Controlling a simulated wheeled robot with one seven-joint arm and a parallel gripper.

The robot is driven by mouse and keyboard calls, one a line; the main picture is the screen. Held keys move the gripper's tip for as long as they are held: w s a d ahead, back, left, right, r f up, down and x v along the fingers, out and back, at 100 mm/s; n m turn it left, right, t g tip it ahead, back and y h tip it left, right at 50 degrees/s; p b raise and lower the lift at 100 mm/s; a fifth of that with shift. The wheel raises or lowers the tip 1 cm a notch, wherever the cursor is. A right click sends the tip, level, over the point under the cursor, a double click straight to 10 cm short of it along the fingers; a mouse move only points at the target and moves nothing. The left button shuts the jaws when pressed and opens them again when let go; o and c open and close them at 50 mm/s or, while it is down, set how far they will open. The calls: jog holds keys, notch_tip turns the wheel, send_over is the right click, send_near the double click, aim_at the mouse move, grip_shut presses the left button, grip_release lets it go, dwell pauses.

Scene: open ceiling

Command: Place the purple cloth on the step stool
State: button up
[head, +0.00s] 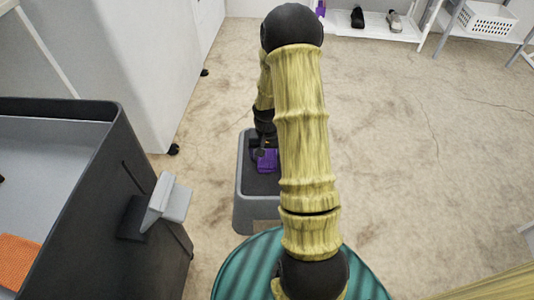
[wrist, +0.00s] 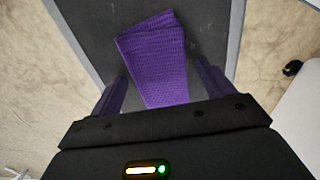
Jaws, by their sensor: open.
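The purple cloth (wrist: 153,55) lies folded on the dark top of the grey step stool (wrist: 215,30) in the wrist view. In the head view the cloth (head: 265,160) shows as a small purple patch on the stool (head: 246,205), partly covered by my arm. My gripper (wrist: 158,90) is open above the stool, with one purple finger on each side of the cloth's near end. The fingers look apart from the cloth. The cloth's near end is hidden behind the gripper body, and whether the fingertips touch the stool top cannot be told.
A dark bin-like container (head: 85,190) with an orange cloth (head: 18,262) inside stands at the left. A white cabinet (head: 130,70) is behind it. A white shelf with shoes (head: 375,22) and a white basket (head: 487,19) are at the back. The floor right of the stool is clear.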

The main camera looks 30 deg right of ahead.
aim_at(267, 155)
notch_tip(267, 155, up, 12)
jog(key=p, duration=0.8)
jog(key=s+a+r+n+t, duration=0.2)
jog(key=s+a+r+n, duration=0.3)
jog(key=s+a+r, duration=0.7)
notch_tip(267, 155, up, 4)
jog(key=shift+s+a+f+n+t, duration=0.25)
jog(key=shift+s+a+n+t, duration=0.05)
jog(key=shift+a, duration=0.5)
jog(key=shift+r+p, duration=0.1)
jog(key=shift+p, duration=0.2)
jog(key=w+p+v, duration=0.3)
jog(key=p+v, duration=1.1)
jog(key=p, duration=0.1)
jog(key=shift+r, duration=0.7)
